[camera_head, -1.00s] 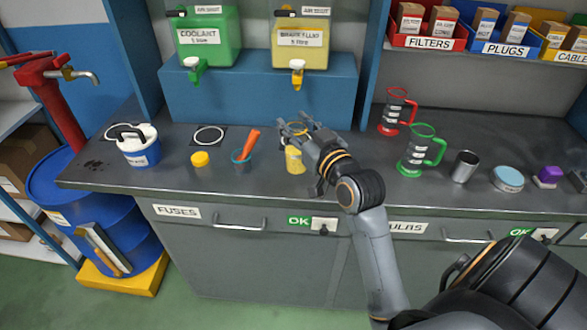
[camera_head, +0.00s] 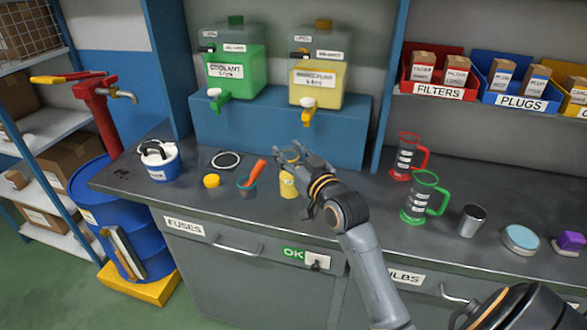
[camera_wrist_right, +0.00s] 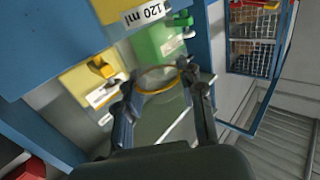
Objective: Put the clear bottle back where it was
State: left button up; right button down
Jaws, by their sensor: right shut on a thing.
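The clear bottle (camera_head: 288,186) has yellow liquid low in it. My right gripper (camera_head: 290,156) is shut on its upper part, over the counter in front of the yellow-filled tank. I cannot tell whether its base touches the counter. In the right wrist view, its round orange-yellow rim (camera_wrist_right: 158,91) sits between the two fingers. A white ring outline (camera_head: 226,160) is on the counter to the left, with nothing standing in it. My left gripper is out of view.
A blue-and-white bucket (camera_head: 160,163) is farther left. Red (camera_head: 405,160) and green (camera_head: 423,200) jugs stand right. The coolant tank (camera_head: 232,77) is on the blue shelf behind.

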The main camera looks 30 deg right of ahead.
jog(key=f, duration=0.1)
jog(key=w+d+f, duration=0.1)
jog(key=d+f, duration=0.1)
jog(key=shift+w, duration=0.3)
jog(key=f, duration=0.4)
jog(key=shift+w+d+f, duration=0.2)
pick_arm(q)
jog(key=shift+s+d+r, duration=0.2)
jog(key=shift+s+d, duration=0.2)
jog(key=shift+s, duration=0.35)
pick_arm(e)
jog(key=c, duration=0.8)
grip_release()
pick_arm(q)
jog(key=shift+p, duration=0.3)
pick_arm(e)
jog(key=shift+r, duration=0.1)
